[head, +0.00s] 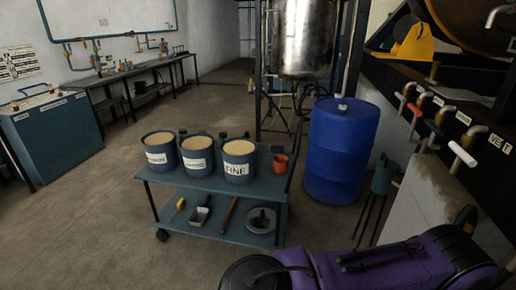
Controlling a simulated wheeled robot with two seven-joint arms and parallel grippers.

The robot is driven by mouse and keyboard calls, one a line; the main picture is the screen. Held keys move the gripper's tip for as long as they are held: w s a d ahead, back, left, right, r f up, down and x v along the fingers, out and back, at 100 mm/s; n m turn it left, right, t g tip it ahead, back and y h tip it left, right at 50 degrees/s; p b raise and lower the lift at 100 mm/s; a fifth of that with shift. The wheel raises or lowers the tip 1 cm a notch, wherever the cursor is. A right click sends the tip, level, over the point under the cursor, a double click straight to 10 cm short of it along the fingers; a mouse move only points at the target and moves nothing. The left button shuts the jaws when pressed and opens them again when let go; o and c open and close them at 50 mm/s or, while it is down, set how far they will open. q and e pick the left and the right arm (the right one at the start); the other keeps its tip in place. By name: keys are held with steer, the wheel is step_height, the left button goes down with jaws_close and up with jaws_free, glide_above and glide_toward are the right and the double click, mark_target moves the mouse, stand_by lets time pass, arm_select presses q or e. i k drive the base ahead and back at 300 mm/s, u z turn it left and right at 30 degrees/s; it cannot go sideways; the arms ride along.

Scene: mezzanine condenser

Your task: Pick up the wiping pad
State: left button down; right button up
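I cannot make out a wiping pad for certain in the head view. A small yellow item (180,204) lies at the left end of the cart's lower shelf, too small to identify. Neither of my grippers is in view.
A teal two-shelf cart (262,190) carries three labelled buckets (197,157) and an orange-red cup (280,163). A blue drum (341,150) stands right of it. A purple machine (385,268) fills the lower right. A teal cabinet (52,137) stands left. Floor (100,215) left of the cart is clear.

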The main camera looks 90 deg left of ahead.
mark_target(276, 149)
steer(key=u, duration=2.9)
steer(key=i, duration=0.8)
steer(key=u, duration=0.2)
